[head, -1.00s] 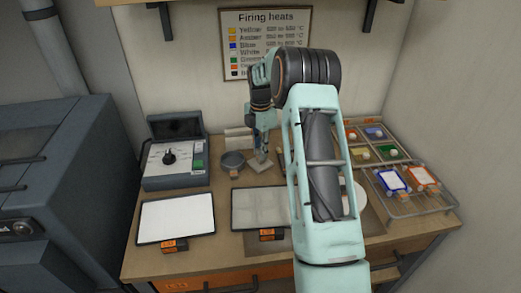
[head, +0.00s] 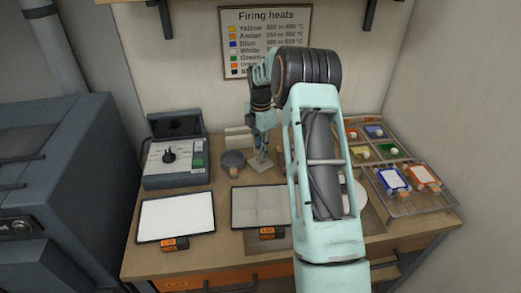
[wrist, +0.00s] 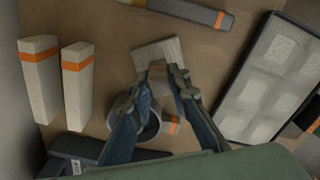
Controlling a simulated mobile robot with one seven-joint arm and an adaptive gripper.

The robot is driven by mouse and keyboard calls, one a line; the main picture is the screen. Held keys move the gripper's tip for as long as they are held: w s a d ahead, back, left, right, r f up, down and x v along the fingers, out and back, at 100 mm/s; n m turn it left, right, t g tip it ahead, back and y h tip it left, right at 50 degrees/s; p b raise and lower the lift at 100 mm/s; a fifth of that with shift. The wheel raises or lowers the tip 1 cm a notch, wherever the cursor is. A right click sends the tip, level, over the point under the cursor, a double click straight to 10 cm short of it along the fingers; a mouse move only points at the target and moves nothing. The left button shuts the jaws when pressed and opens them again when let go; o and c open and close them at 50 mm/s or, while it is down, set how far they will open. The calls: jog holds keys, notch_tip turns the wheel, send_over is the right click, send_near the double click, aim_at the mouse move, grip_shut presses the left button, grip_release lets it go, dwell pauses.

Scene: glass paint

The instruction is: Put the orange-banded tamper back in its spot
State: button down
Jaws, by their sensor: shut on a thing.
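My gripper (wrist: 158,78) is shut on a tool, which looks like the tamper. Its broad, pale, ribbed head (wrist: 157,51) shows beyond my fingertips in the wrist view; I cannot make out its orange band. In the head view my gripper (head: 262,140) points down over the back middle of the bench, with the pale head (head: 260,163) just below it. I cannot tell if it touches the bench. A dark round pot (head: 232,161) stands just left of it; in the wrist view my fingers partly hide this pot (wrist: 150,127) and an orange-and-white label beside it.
Two white orange-banded blocks (wrist: 40,85) (wrist: 77,80) stand near the pot. A grey bar with orange bands (wrist: 180,8) lies beyond the tool's head. A tray of pale squares (wrist: 258,85) lies to the right. A control box (head: 174,160) and a wire rack (head: 408,200) flank the bench.

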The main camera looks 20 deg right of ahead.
jog(key=c, duration=1.7)
grip_release()
jog(key=shift+c, duration=0.2)
jog(key=shift+r, duration=0.1)
